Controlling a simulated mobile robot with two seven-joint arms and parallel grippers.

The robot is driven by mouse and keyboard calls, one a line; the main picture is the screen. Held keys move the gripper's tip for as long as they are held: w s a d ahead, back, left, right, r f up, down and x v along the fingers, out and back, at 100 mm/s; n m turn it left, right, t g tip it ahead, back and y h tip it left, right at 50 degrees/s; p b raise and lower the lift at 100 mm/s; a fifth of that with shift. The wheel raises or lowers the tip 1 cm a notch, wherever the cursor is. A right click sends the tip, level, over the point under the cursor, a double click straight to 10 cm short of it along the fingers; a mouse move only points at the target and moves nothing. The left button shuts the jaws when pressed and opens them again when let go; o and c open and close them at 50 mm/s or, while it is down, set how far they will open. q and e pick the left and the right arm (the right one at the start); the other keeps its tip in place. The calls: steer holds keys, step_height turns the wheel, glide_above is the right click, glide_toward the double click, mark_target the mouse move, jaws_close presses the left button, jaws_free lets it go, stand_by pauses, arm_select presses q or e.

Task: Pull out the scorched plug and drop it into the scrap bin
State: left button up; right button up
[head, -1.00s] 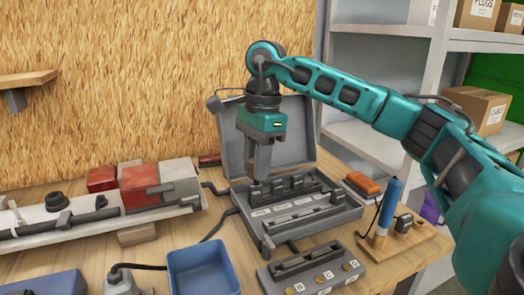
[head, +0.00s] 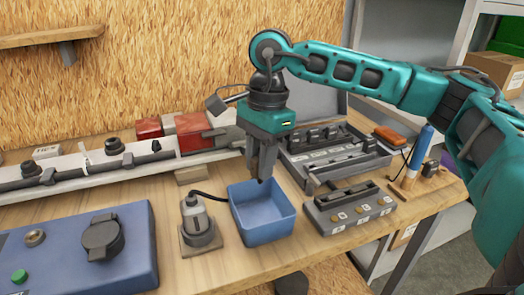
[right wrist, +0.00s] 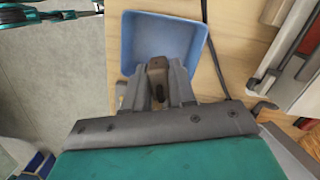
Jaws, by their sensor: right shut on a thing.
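My right gripper (head: 262,165) points down over the blue bin (head: 285,232), near its back edge. It is shut on a small brown plug with a dark, blackened part (right wrist: 157,82), seen between the fingers in the right wrist view. The fingers hide most of the plug in the head view. The open blue bin also shows in the right wrist view (right wrist: 133,32), behind the fingertips; its visible floor looks empty. The open grey case (head: 335,155) with a row of dark modules stands to the right of the bin. My left gripper is not in view.
A grey plug on a stand (head: 196,225) with a black cable is just left of the bin. A grey block with brass buttons (head: 348,208) is just right. A blue box with a black socket (head: 80,255) fills the front left. A blue-handled tool (head: 419,148) stands farther right.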

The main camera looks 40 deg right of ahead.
steer(key=shift+s+a+f, duration=0.1)
steer(key=shift+f, duration=0.1)
steer(key=shift+f+b, duration=1.4)
steer(key=shift+f, duration=0.55)
step_height(320, 180, down, 2)
steer(key=shift+f+b, duration=0.1)
steer(key=shift+b, duration=0.7)
steer(key=shift+f+b, duration=1.4)
steer(key=shift+f, duration=0.25)
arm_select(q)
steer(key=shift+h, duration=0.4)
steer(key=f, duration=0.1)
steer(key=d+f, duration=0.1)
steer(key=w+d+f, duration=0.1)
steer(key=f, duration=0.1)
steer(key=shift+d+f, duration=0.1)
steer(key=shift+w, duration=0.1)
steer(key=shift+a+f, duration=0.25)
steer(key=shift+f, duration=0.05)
arm_select(e)
steer(key=shift+f, duration=0.2)
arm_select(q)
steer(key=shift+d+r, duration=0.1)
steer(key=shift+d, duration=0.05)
arm_select(e)
steer(key=o, duration=1.4)
